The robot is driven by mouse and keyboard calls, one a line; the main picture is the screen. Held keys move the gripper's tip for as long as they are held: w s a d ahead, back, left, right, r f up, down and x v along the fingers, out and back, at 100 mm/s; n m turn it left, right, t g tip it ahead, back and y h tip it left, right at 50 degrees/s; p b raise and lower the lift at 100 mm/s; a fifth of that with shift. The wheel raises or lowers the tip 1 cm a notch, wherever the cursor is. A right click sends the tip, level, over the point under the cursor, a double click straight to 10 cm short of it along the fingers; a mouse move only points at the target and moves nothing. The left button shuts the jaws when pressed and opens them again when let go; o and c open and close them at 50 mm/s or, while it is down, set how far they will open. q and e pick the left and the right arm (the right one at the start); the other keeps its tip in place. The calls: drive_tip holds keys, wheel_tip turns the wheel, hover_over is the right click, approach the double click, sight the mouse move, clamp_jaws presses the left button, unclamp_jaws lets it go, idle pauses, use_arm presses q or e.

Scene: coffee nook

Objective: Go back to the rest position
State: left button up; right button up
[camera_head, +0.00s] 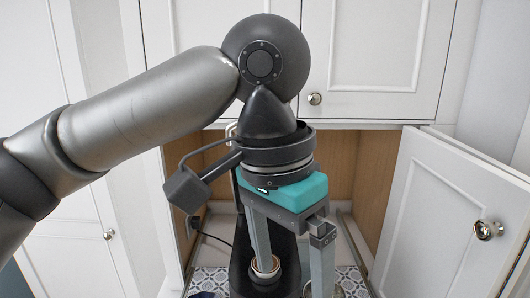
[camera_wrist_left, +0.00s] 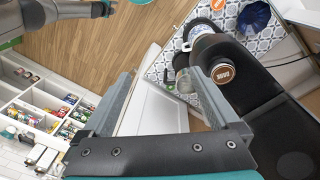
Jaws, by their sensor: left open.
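My left gripper (camera_head: 292,278) hangs down in the middle of the head view, under its teal wrist part. Its two fingers are spread apart with nothing held between them. The left wrist view also shows the open fingers (camera_wrist_left: 158,80). A black coffee machine (camera_head: 240,272) stands behind and below the gripper in the open cabinet niche, partly hidden by it. In the left wrist view the machine (camera_wrist_left: 285,115) is close beside the right finger. My right gripper is not clearly seen; a dark arm part of mine shows at the top left of the wrist view.
An open cabinet door (camera_head: 440,225) stands at the right. Closed upper doors (camera_head: 375,50) are above the niche. A patterned tray (camera_wrist_left: 172,48) holds a glass (camera_wrist_left: 187,82), a blue item (camera_wrist_left: 254,18) and other dark items. A shelf of goods (camera_wrist_left: 45,110) and wooden floor (camera_wrist_left: 130,35) are left.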

use_arm(q)
drive_tip(key=d+f+h, duration=0.5)
drive_tip(key=f, duration=0.5)
wheel_tip(320, 180, down, 8)
drive_tip(key=w+a+n+t+h, duration=0.1)
drive_tip(key=w+a+n+t, duration=0.1)
drive_tip(key=n+t, duration=0.1)
drive_tip(key=s+a+f+n+y, duration=0.35)
drive_tip(key=s+a+f, duration=0.25)
drive_tip(key=a+f, duration=0.4)
drive_tip(key=s+a+f+n+y, duration=0.2)
drive_tip(key=s+a+f+y, duration=0.35)
drive_tip(key=a, duration=0.65)
wheel_tip(320, 180, down, 31)
drive_tip(key=s+h+b, duration=0.2)
drive_tip(key=b, duration=0.8)
drive_tip(key=s+a+f+g+b, duration=0.1)
drive_tip(key=s+f+b, duration=0.3)
drive_tip(key=s+f, duration=0.4)
drive_tip(key=s+a+f+b, duration=0.1)
drive_tip(key=s+f+b, duration=0.4)
drive_tip(key=f, duration=1.1)
drive_tip(key=s+m, duration=0.1)
drive_tip(key=s, duration=0.2)
drive_tip(key=shift+a+f+g, duration=0.2)
drive_tip(key=shift+g, duration=0.2)
use_arm(e)
wheel_tip(320, 180, down, 19)
drive_tip(key=shift+f, duration=0.2)
